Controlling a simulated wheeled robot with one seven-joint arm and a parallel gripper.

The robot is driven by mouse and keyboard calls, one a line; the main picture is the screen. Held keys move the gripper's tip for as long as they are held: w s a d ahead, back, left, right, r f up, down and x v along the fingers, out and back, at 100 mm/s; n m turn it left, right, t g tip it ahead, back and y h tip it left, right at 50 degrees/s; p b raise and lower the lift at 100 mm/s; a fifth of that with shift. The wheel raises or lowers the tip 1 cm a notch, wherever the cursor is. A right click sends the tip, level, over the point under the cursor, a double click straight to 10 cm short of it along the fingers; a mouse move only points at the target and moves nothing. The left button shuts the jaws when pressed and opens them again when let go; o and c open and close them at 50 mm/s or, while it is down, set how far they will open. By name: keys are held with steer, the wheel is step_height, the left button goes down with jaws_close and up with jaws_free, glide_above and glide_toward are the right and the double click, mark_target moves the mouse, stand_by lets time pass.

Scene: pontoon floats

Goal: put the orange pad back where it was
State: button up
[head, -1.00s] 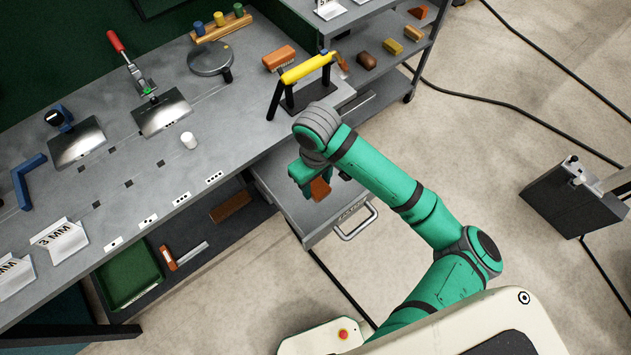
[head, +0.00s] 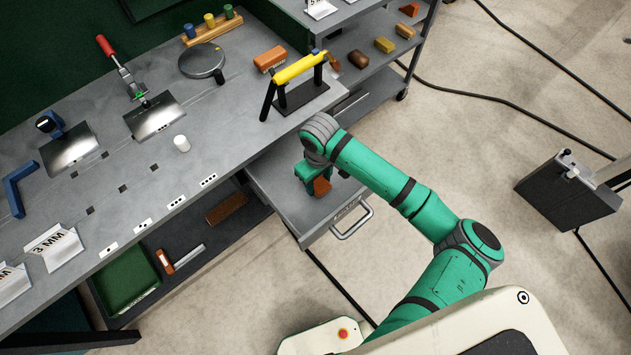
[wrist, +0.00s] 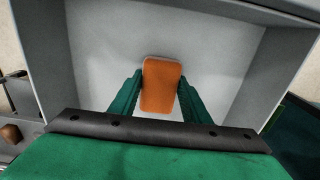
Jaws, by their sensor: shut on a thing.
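The orange pad (wrist: 161,85) is a rounded block between the two green fingers of my gripper (wrist: 160,92) in the wrist view. My gripper is shut on it. In the head view the pad (head: 321,186) shows under my gripper (head: 312,182), over the open grey drawer (head: 352,216) below the bench. The drawer's pale inside (wrist: 225,60) surrounds the pad in the wrist view and looks otherwise empty. I cannot tell whether the pad touches the drawer floor.
The grey bench (head: 225,130) lies left of the drawer, with a yellow-handled stand (head: 300,68) and an orange-brown block (head: 270,58) near its back. A shelf (head: 375,85) with several blocks stands behind. A dark box (head: 568,195) stands on the floor at right.

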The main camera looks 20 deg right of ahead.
mark_target(318, 183)
steer(key=shift+f, duration=0.35)
steer(key=shift+f, duration=0.15)
steer(key=shift+a+f, duration=0.1)
steer(key=shift+f, duration=0.05)
steer(key=o, duration=0.8)
steer(key=shift+s+f, duration=0.1)
steer(key=shift+c, duration=0.2)
steer(key=o, duration=0.3)
steer(key=shift+s, duration=0.15)
steer(key=shift+o, duration=0.3)
step_height(318, 183, up, 14)
steer(key=shift+f, duration=0.25)
steer(key=shift+w, duration=0.25)
steer(key=shift+w, duration=0.2)
steer(key=shift+s, duration=0.2)
